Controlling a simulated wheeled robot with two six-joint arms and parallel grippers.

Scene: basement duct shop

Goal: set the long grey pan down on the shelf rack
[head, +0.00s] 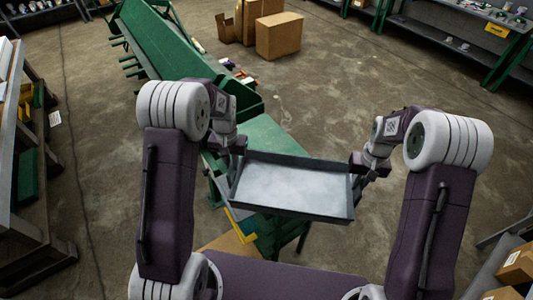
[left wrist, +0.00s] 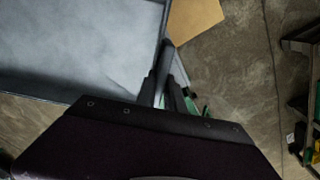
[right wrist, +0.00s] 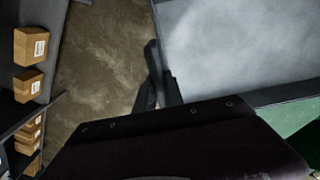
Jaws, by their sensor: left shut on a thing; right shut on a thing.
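The long grey pan (head: 292,187) is a shallow rectangular tray held between my two arms in the head view, roughly level and empty. My left gripper (head: 238,150) is shut on its left end wall; the pan also shows in the left wrist view (left wrist: 75,45). My right gripper (head: 357,165) is shut on its right end wall; the pan fills the upper right of the right wrist view (right wrist: 240,45). A shelf rack with boxes on it stands at the left edge of the right wrist view (right wrist: 52,55); I cannot tell if it is the task's rack.
A long green machine (head: 180,50) runs from behind the pan to the back left. Cardboard boxes (head: 279,36) stand on the floor behind. A wooden bench (head: 35,190) is at the left, and a shelf with boxes (head: 517,262) at the lower right. Floor between is open.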

